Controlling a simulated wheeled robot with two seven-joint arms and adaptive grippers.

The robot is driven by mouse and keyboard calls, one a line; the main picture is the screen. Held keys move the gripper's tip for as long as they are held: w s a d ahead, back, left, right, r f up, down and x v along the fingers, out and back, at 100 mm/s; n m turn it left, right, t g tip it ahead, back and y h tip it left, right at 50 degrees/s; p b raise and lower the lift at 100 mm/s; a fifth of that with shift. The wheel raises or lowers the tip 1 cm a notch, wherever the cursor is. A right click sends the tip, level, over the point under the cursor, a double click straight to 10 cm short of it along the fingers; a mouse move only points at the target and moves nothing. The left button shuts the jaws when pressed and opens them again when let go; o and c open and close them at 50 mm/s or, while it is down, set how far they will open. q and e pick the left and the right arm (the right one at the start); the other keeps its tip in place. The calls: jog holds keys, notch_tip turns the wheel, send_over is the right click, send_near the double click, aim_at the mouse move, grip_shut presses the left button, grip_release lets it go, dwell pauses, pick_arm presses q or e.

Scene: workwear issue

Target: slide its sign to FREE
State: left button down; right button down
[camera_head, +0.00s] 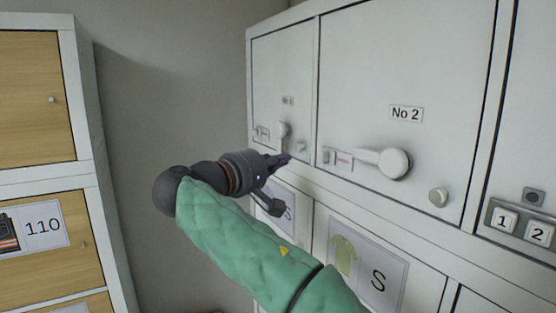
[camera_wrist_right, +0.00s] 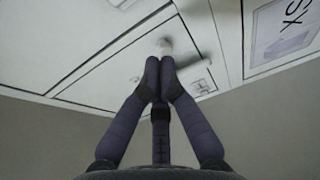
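The left locker door (camera_head: 283,75) has a small sign slider (camera_head: 262,133), its lettering too small to read. Its lever (camera_head: 282,129) points down. The No 2 door (camera_head: 405,60) has a sign strip (camera_head: 342,160) with unreadable reddish marking, and its lever (camera_head: 385,161) lies sideways. My right gripper (camera_head: 281,183) is below the left door's lever, its lower finger spread away from the upper ones. In the wrist view, two fingers of my right gripper (camera_wrist_right: 160,85) come close together below a white knob (camera_wrist_right: 165,46); contact cannot be told. My left gripper is out of view.
Round knobs sit on the left door (camera_head: 300,147) and No 2 door (camera_head: 438,197). Lower doors carry size labels (camera_head: 367,270). A wooden-doored cabinet (camera_head: 40,120) stands at the left, with an open gap between.

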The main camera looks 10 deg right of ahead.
aim_at(326, 161)
jog(key=p+x, duration=0.2)
jog(key=x, duration=0.5)
jog(key=shift+r, duration=0.15)
jog(key=shift+s+d, duration=0.15)
jog(key=shift+s, duration=0.2)
jog(key=s, duration=0.1)
jog(key=s+d, duration=0.1)
jog(key=s, duration=0.1)
jog(key=shift+s, duration=0.1)
jog(key=shift+s, duration=0.1)
jog(key=s+b, duration=0.1)
jog(key=s, duration=0.1)
jog(key=s+d+b, duration=0.1)
jog(key=shift+s+f+b, duration=0.2)
jog(key=shift+f+b, duration=0.05)
jog(key=shift+b, duration=0.1)
jog(key=shift+s+d, duration=0.25)
jog(key=shift+s, duration=0.2)
jog(key=shift+w+r, duration=0.1)
jog(key=shift+w, duration=0.05)
